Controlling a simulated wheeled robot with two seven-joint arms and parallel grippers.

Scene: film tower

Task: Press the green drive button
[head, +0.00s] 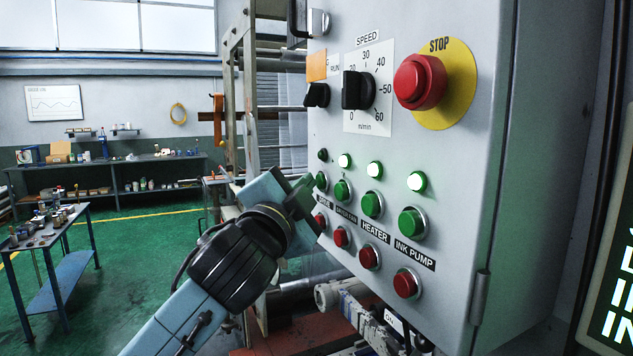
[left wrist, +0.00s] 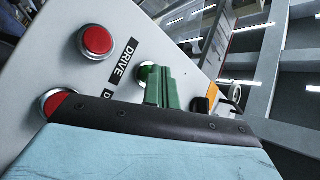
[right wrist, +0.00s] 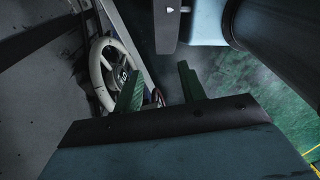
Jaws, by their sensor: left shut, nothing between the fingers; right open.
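The green drive button (head: 321,181) is at the left end of the row of green buttons on the grey control cabinet. In the left wrist view the drive button (left wrist: 146,72) shows beside the DRIVE label, partly hidden by my fingers. My left gripper (head: 306,187) is shut and empty, its green fingertips right at the button. In the left wrist view the left gripper (left wrist: 160,72) overlaps the button's edge; I cannot tell whether they touch. The drive lamp (head: 322,155) is dark. My right gripper (right wrist: 158,82) is open and empty, away from the panel buttons.
A red drive button (left wrist: 97,41) sits below the green one. The other lamps (head: 374,169) are lit. A red STOP button (head: 420,82) and a black speed knob (head: 358,90) are above. A handwheel (right wrist: 100,75) is beside my right gripper.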

